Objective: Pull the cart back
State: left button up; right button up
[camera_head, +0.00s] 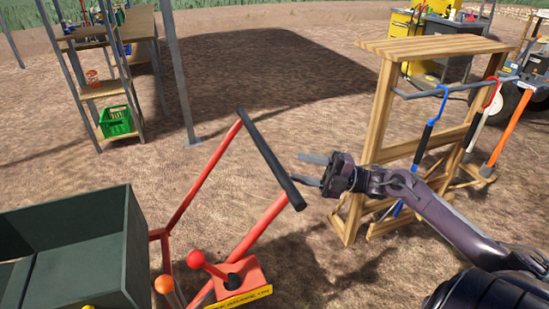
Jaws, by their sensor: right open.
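The cart shows at the lower left, with a dark green box (125,240) and a red tubular handle frame (205,183). A black grip bar (270,158) runs across the top of the frame. A red lever with a ball knob (197,259) rises from a red and yellow block at the frame's base. My right gripper (314,170) comes in from the right and points left, just right of the black bar's lower end. Its fingers are apart and nothing shows between them. I cannot tell whether it touches the bar. My left gripper is not in view.
A wooden tool rack (375,130) with hanging tools stands close beyond my right arm. A metal shelf with a green crate (116,121) and a grey post (180,75) stand at the back left. A yellow cabinet (402,28) stands at the back right. Bare soil lies between them.

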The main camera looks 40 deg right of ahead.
aim_at(273, 162)
jog(key=x, duration=0.8)
jog(key=shift+s+a+r+p, duration=0.2)
jog(key=shift+s+a+p, duration=0.1)
jog(key=shift+p, duration=0.1)
jog(key=shift+d, duration=0.1)
jog(key=shift+c, duration=0.5)
grip_shut()
